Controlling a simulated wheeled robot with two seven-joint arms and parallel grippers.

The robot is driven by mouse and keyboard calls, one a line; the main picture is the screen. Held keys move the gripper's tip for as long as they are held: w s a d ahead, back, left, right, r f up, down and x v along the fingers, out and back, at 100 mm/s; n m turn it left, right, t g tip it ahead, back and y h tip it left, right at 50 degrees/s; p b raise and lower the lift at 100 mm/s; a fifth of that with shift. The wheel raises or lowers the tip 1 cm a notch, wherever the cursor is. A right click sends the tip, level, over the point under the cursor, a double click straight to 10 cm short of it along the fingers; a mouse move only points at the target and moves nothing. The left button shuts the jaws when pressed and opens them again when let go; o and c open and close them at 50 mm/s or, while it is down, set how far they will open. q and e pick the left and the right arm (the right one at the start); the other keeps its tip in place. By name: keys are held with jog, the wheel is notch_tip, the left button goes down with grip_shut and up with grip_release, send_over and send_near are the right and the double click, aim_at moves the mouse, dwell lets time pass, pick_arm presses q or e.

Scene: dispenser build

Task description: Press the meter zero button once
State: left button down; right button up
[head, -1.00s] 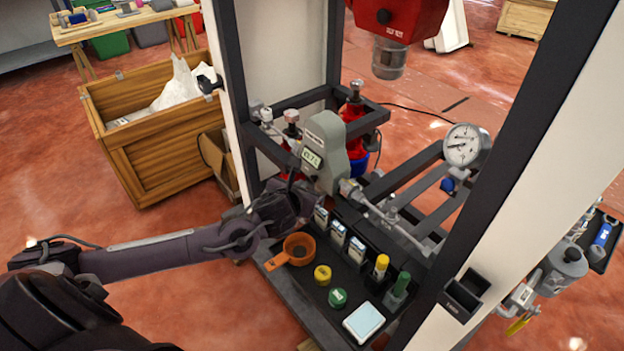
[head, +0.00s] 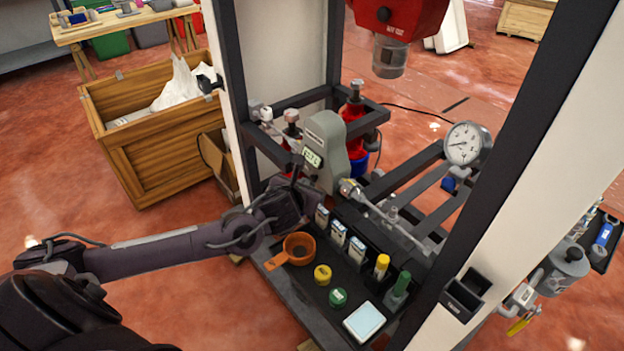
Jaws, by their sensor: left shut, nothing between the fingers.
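The meter (head: 327,138) is a grey-green housing with a small lit display (head: 312,158) on its front, mounted in the dark frame. My left gripper (head: 298,180) is shut and empty, with its fingers just below the display, at the lower front of the meter. The zero button cannot be made out; the gripper may cover it. Whether the fingertips touch the meter cannot be told. My right gripper is not in view.
Below the gripper, a dark tray (head: 315,297) holds an orange cup (head: 298,249), yellow and green caps, several small boxes and a pale square pad (head: 364,322). A pressure gauge (head: 467,145) stands right. A white post (head: 500,200) bounds the right side.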

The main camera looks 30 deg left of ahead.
pick_arm(q)
jog(key=shift+w+d, duration=0.15)
jog(key=shift+w, duration=0.3)
dwell(0.5)
jog(key=shift+s, duration=0.15)
jog(key=shift+s+a, duration=0.3)
jog(key=shift+s, duration=0.35)
jog(key=shift+s+a, duration=0.35)
jog(key=shift+s, duration=0.45)
jog(key=shift+s+a, duration=0.3)
jog(key=shift+s, duration=0.45)
jog(key=shift+s+a, duration=0.35)
jog(key=shift+s, duration=0.45)
